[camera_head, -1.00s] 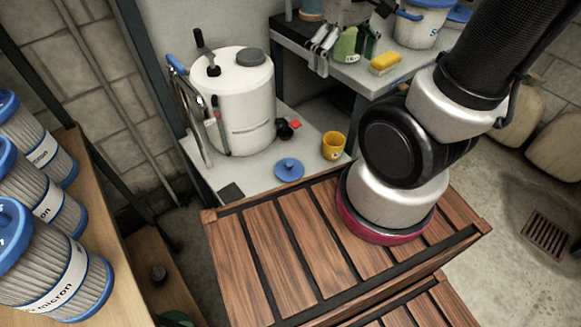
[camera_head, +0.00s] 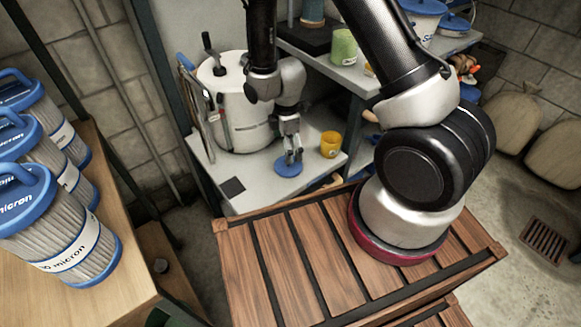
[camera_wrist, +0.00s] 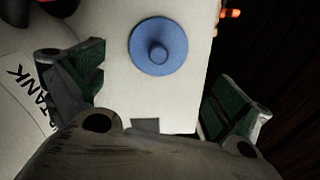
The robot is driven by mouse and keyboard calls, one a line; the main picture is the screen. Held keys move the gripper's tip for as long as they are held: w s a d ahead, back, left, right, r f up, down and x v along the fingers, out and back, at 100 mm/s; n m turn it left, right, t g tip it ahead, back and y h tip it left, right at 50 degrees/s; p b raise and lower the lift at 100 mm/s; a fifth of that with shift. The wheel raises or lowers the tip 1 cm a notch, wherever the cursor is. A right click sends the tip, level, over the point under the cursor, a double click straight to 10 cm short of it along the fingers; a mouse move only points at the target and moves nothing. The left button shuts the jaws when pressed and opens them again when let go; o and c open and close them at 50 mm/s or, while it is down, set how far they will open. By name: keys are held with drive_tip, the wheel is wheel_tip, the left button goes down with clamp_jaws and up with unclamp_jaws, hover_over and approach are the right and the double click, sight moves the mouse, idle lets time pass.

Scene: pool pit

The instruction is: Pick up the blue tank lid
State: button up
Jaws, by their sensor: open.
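The blue tank lid (camera_head: 289,166) is a round disc lying flat on the grey shelf top, in front of the white tank. In the wrist view the lid (camera_wrist: 158,50) shows its round centre knob, ahead of and between the two fingers. My gripper (camera_head: 294,157) is open, with its fingers pointing down over the lid. In the wrist view my gripper's green-padded fingers (camera_wrist: 160,88) are spread wide, with nothing between the pads. I cannot tell the exact height of the fingertips above the lid.
The white tank (camera_head: 238,120) stands close to the left of my gripper. A yellow cup (camera_head: 330,145) stands just right of the lid. A dark square (camera_head: 232,187) lies at the shelf's front left. Blue-ended filter cartridges (camera_head: 65,215) stand on the left shelf.

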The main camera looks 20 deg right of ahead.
drive_tip(key=shift+f, duration=0.15)
drive_tip(key=f, duration=0.7)
drive_tip(key=shift+w+d+f, duration=0.1)
drive_tip(key=shift+w+f, duration=0.1)
drive_tip(key=shift+c, duration=0.4)
drive_tip(key=c, duration=1.1)
